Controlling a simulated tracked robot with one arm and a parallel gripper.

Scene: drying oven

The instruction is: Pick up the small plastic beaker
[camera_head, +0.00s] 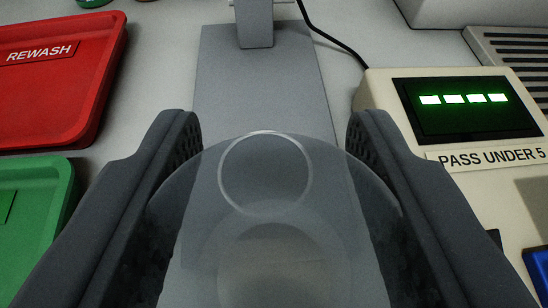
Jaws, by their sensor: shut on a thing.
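The small plastic beaker (282,225) is clear and round, seen from above at close range in the head camera view. My gripper (274,135) has one finger on each side of it, and its textured inner pads touch the beaker's left and right sides. The gripper is shut on the beaker. The beaker's lower part runs toward the bottom edge of the picture. I cannot tell whether its base is clear of the surface below.
A grey plate with an upright post (260,75) lies behind the beaker. A red REWASH tray (62,105) and a green tray (35,215) are at left. A cream meter (450,120) with a lit green display and a PASS UNDER 5 label stands close at right. A black cable (335,40) runs behind.

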